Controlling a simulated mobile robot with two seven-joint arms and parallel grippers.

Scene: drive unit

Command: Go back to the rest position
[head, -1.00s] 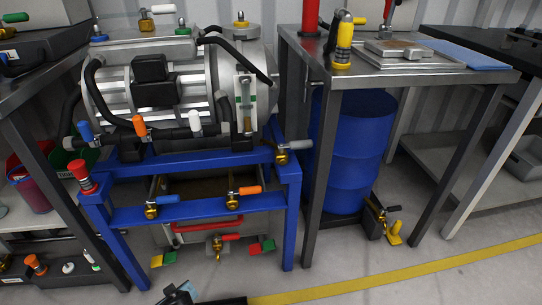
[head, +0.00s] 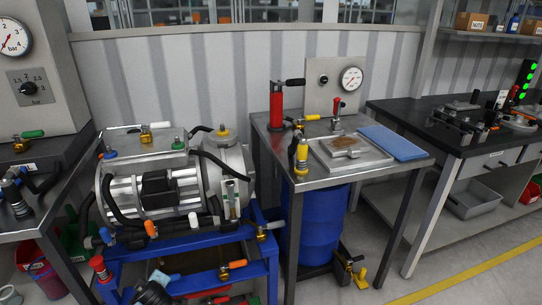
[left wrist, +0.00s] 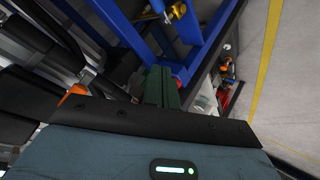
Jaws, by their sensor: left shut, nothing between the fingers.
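My left gripper (left wrist: 161,86) shows in the left wrist view, its green fingers shut with nothing held between them. Behind the fingers in that view is a blue frame (left wrist: 125,32). In the head view a dark piece (head: 152,292), which looks like part of my left arm, shows at the bottom edge in front of the drive unit (head: 150,192). The drive unit is a silver ribbed motor with black hoses above a blue stand (head: 192,243). My right gripper is in neither view.
A steel table (head: 268,142) with a red cylinder (head: 287,104), a metal tray and a blue mat (head: 395,141) stands right of the unit. A blue drum (head: 318,225) is beneath it. A dark workbench (head: 450,135) is at the right. Floor with a yellow line is clear at lower right.

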